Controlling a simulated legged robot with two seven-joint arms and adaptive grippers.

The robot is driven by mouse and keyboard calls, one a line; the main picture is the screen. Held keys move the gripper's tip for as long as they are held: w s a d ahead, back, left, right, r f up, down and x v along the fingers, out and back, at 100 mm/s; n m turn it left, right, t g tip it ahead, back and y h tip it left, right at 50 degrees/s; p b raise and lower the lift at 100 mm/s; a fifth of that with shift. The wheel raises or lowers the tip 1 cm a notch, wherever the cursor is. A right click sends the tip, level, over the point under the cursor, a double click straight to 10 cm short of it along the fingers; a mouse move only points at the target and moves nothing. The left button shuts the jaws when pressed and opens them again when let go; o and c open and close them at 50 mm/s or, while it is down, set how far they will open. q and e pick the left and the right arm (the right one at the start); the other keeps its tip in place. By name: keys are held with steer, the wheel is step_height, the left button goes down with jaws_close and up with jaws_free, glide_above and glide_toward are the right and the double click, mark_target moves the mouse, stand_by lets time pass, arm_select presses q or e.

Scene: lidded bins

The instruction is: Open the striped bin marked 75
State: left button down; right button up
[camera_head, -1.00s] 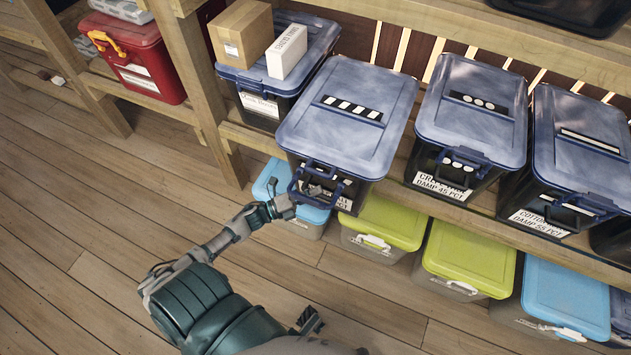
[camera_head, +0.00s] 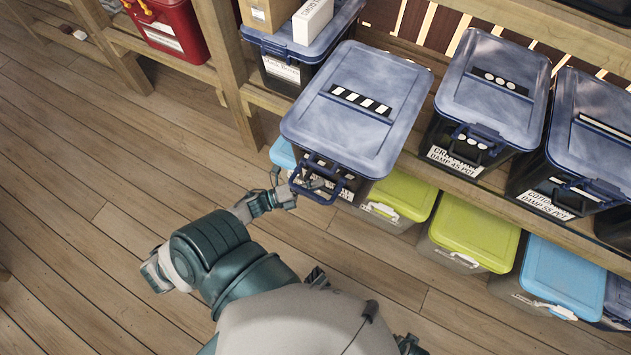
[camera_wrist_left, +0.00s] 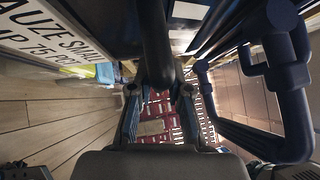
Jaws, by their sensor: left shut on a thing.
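The striped bin is a dark tub with a blue lid (camera_head: 355,115) bearing a black-and-white striped strip; it stands on the wooden shelf. The lid lies flat and closed. Its blue loop-shaped latch handle (camera_head: 320,193) sticks out from the front. In the left wrist view, part of the bin's label (camera_wrist_left: 55,32) reads "75 PCT". My left gripper (camera_head: 284,195) is at the left side of the loop. In the left wrist view, its fingers (camera_wrist_left: 158,92) are closed around a dark bar, which looks like part of the handle (camera_wrist_left: 290,75). My right gripper is out of view.
A bin with three dots (camera_head: 495,90) stands close on the right, another blue-lidded bin beyond it. A bin carrying boxes (camera_head: 312,22) stands at the left behind a wooden post (camera_head: 228,75). Green-lidded bins (camera_head: 402,195) sit below.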

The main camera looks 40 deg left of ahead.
arm_select(q)
steer(key=shift+s+d+f, duration=0.1)
steer(key=shift+d+f, duration=0.1)
steer(key=shift+d, duration=0.15)
steer(key=c, duration=1.1)
jaws_free()
steer(key=shift+w+d+r, duration=0.1)
steer(key=shift+w+d, duration=0.1)
steer(key=v, duration=1.2)
steer(key=shift+a, duration=0.15)
